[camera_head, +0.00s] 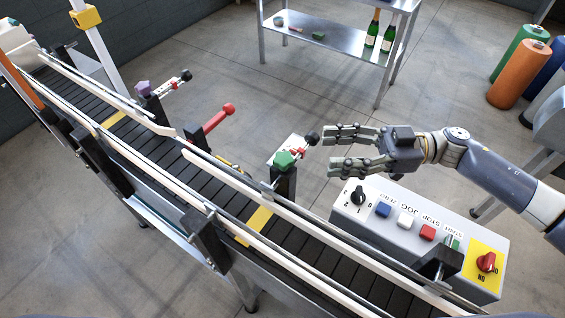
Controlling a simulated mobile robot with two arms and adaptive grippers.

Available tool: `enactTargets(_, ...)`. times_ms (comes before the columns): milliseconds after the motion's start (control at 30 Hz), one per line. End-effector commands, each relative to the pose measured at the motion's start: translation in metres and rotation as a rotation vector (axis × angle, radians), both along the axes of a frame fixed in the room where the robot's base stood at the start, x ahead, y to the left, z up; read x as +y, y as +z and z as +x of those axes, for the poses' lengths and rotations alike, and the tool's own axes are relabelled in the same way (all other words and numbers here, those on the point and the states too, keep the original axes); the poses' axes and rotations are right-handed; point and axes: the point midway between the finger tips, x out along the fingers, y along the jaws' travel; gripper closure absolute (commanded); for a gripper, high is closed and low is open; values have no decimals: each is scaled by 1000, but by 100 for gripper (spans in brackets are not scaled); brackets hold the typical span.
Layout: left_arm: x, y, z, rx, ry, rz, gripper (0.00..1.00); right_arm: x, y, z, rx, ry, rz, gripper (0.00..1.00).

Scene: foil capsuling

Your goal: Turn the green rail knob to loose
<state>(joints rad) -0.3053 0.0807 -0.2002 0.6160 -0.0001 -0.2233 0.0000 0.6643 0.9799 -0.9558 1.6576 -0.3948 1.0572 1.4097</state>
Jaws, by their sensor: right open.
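The green rail knob (284,159) sits on top of a dark bracket at the far side of the conveyor rail, in the middle of the head view. A rod with a black ball end (312,138) and a small red part sits just right of it. My right gripper (336,149) reaches in from the right, with its fingers pointing left toward the knob. It is open and empty, apart from the green knob and close to the black ball end. Whether it touches the ball end I cannot tell. My left gripper is not in view.
A grey control box (405,240) with coloured buttons stands below my right gripper. The conveyor (195,178) runs diagonally. A red handle (218,117) and purple knob (144,88) stand farther along it. A steel table (335,40) with bottles stands behind; coloured rolls (518,75) are at right.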

Motion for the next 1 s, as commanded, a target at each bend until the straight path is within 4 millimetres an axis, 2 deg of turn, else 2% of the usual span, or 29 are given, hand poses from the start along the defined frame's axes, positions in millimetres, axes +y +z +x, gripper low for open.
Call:
enactTargets(33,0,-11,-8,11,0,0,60,0,-11,0,0,0,0,47)
enactTargets(133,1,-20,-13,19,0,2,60,0,-19,0,0,0,0,47)
enactTargets(333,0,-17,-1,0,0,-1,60,8,-19,-1,0,2,1,47)
enactTargets(567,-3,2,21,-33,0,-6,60,48,-16,-3,1,4,3,47)
enactTargets(800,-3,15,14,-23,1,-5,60,90,-17,-4,1,2,2,47)
enactTargets(1000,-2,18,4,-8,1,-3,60,106,-19,-4,0,0,0,47)
